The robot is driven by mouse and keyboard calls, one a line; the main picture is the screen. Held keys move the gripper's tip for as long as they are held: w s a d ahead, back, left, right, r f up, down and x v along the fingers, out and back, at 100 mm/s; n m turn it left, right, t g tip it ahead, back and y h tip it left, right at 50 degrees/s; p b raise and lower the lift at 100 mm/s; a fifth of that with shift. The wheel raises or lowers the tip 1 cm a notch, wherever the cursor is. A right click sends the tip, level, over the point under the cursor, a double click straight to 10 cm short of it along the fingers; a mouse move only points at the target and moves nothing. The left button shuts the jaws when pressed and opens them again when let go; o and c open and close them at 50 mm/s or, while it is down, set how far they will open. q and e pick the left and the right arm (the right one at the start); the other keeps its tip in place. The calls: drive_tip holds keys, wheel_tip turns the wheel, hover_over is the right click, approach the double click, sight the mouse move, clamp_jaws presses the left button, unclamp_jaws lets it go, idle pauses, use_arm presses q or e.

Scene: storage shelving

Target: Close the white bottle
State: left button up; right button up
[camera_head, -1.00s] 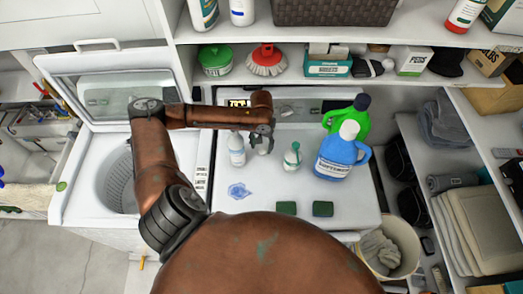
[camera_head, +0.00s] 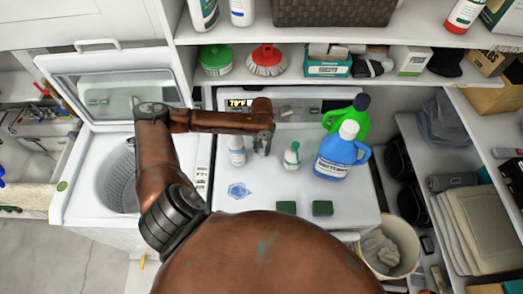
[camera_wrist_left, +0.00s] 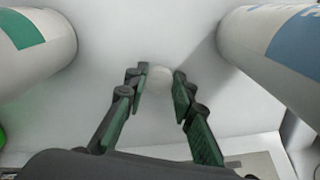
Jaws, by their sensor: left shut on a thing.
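The white bottle (camera_head: 237,150) stands upright on the white appliance top, just left of my left gripper (camera_head: 263,150). Its side with a blue label (camera_wrist_left: 285,50) fills the upper right of the left wrist view. My left gripper's fingers (camera_wrist_left: 158,92) are shut on a small round white cap (camera_wrist_left: 160,76), low over the surface between two bottles. The cap is mostly hidden by the fingers in the head view. The bottle's open mouth is too small to make out. My right gripper is not in view.
A white bottle with a green top (camera_head: 292,156) stands close on the right. A blue jug (camera_head: 337,157) and a green jug (camera_head: 357,115) are farther right. Two green sponges (camera_head: 322,208) lie in front. A shelf (camera_head: 290,82) with boxes hangs behind.

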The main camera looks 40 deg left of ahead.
sight(262, 151)
use_arm(q)
drive_tip(key=shift+c, duration=0.4)
wheel_tip(262, 151, up, 10)
drive_tip(key=shift+b, duration=0.35)
